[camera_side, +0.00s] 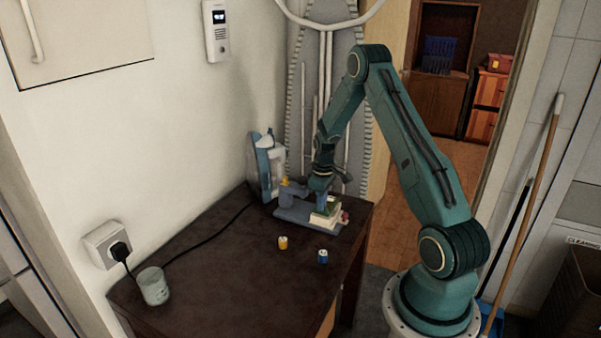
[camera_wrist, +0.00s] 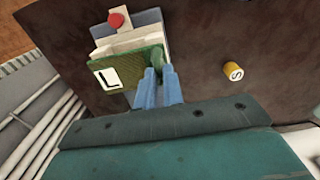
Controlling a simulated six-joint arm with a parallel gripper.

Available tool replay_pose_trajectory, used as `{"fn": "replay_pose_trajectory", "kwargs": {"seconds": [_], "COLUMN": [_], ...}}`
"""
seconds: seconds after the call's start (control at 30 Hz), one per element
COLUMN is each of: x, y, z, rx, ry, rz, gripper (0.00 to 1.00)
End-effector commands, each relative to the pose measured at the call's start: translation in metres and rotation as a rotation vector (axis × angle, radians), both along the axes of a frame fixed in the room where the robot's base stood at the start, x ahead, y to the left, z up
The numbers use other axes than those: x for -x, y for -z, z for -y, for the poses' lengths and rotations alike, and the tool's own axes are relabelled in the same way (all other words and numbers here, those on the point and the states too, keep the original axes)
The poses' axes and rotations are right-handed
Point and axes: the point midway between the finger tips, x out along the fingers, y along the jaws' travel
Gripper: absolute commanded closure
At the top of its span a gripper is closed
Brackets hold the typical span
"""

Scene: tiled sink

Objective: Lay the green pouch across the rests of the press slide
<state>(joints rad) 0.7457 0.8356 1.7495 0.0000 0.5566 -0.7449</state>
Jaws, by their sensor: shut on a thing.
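The green pouch (camera_wrist: 128,66) has a white label with an "L" in the wrist view. My gripper (camera_wrist: 160,72) has its blue fingers shut on the pouch's edge. In the side view my gripper (camera_side: 322,203) points down over the press, with the pouch (camera_side: 332,205) partly hidden behind its fingers. The press slide (camera_side: 326,219) has cream rests and a red knob (camera_side: 345,215), which also shows in the wrist view (camera_wrist: 117,19). The pouch lies over the rests, covering part of them; whether it touches them I cannot tell. The blue-grey press (camera_side: 290,198) stands to the left.
A yellow can (camera_side: 283,242) and a blue can (camera_side: 322,256) stand in front of the press. An iron-like blue and white appliance (camera_side: 267,168) stands behind, its cord running to the wall socket. A glass cup (camera_side: 153,286) stands at the front left. The middle of the table is clear.

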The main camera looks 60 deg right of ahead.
Motion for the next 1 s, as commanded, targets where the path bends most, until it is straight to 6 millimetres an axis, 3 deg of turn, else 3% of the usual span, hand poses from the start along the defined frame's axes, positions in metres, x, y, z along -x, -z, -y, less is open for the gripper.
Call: {"fn": "replay_pose_trajectory", "kwargs": {"seconds": [0.77,0.8,0.9,1.0], "x": [0.000,0.000,0.000,0.000], "y": [0.011,0.011,0.011,0.011], "z": [0.000,0.000,0.000,0.000], "rx": [0.001,0.001,0.001,0.001], "ry": [0.000,0.000,0.000,0.000], "rz": [0.001,0.001,0.001,0.001], "gripper": [1.00,0.87,0.67,0.66]}}
